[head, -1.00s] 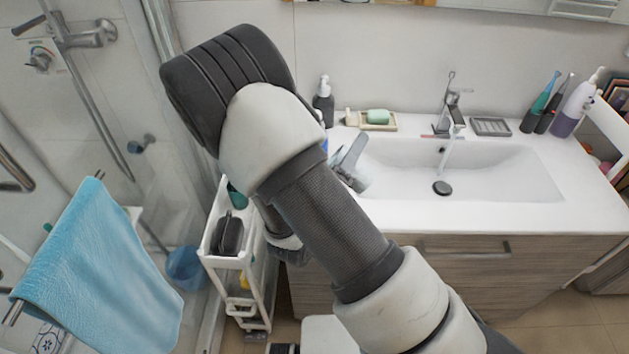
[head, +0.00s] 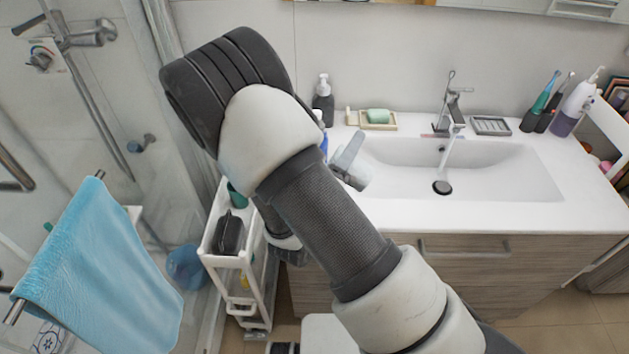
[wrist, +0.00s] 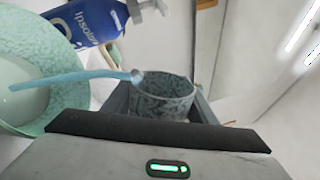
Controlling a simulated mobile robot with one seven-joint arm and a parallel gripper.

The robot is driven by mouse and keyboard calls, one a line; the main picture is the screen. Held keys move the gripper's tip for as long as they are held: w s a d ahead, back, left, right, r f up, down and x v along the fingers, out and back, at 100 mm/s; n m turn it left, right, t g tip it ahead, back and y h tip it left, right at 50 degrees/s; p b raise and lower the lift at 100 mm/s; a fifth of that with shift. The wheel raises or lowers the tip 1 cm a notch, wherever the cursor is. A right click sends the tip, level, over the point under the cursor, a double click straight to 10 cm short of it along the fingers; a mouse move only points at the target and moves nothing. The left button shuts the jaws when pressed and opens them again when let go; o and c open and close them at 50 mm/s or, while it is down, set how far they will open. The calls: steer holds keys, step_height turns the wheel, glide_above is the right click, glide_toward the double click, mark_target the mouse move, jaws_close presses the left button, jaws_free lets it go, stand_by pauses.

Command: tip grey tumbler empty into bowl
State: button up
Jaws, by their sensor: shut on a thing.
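My gripper (wrist: 160,110) is shut on the grey speckled tumbler (wrist: 165,95), seen between its fingers in the wrist view. In the head view a grey finger and what looks like the tumbler (head: 354,179) show past my forearm, left of the sink. The tumbler appears tilted well over. The pale green bowl (wrist: 52,112) is at the left of the wrist view, beside the tumbler; my arm hides it in the head view. A light blue stick, perhaps a toothbrush (wrist: 75,78), reaches from the tumbler's rim across the bowl. The tumbler's inside is not clearly seen.
A blue bottle (wrist: 88,22) stands close to the bowl and tumbler. A dark soap dispenser (head: 323,103) and a soap dish (head: 352,120) are behind. The sink (head: 500,175) is to the right, a white cart (head: 212,240) to the left below.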

steer(key=shift+w+a+f+n, duration=0.15)
steer(key=shift+f+n, duration=0.1)
steer(key=shift+n, duration=0.35)
steer(key=shift+a+r, duration=0.1)
steer(key=shift+a, duration=0.1)
steer(key=shift+w+a+r+n+y+p, duration=0.2)
steer(key=shift+w+a+n+y+p, duration=0.15)
steer(key=shift+a+n+p, duration=0.5)
stand_by(0.4)
steer(key=shift+w+a+r+n+t+y+p, duration=0.1)
steer(key=shift+a+r+n+t+y+p, duration=0.1)
steer(key=shift+n+p, duration=0.65)
steer(key=shift+w+a+r+n+t+y+p, duration=0.1)
steer(key=shift+n+y+p, duration=0.05)
steer(key=shift+n+p, duration=0.65)
